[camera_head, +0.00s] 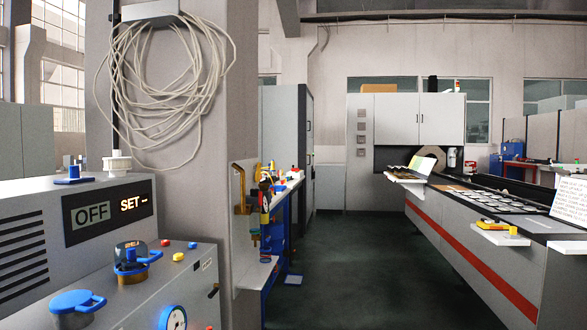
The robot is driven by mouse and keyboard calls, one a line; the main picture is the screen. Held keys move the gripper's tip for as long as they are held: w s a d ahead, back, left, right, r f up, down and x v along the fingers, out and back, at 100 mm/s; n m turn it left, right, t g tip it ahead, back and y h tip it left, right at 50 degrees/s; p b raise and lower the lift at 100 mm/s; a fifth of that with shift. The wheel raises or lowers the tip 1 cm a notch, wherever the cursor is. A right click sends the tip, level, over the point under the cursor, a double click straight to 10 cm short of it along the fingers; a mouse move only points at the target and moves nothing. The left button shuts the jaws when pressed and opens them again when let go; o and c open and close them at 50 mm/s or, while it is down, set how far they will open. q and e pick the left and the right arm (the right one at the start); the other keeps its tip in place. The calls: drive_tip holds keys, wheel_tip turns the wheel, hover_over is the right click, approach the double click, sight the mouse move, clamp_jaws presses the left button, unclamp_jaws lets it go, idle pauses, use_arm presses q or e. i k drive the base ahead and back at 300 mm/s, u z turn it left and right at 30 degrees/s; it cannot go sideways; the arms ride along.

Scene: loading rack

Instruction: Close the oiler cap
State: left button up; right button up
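A grey machine (25,240) stands at the left with an OFF and SET panel (108,211). On its lower sloping front is a metal fitting with a blue, handled top (76,302). Behind it is a second blue-topped fitting (131,268) with a dark, glossy round piece (127,248) standing at its back. I cannot tell for sure which of these is the oiler cap. Neither of my grippers is in view.
Red and yellow buttons (178,256) and a round blue-rimmed gauge (173,319) are on the machine front. A pillar with a coiled cable (160,80) rises behind. The green floor (350,275) is clear up to the long conveyor bench (475,265) at the right.

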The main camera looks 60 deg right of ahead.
sight(258, 172)
drive_tip(key=z, duration=2.55)
drive_tip(key=i, duration=2)
drive_tip(key=z, duration=0.2)
drive_tip(key=i, duration=2.5)
drive_tip(key=u, duration=1.2)
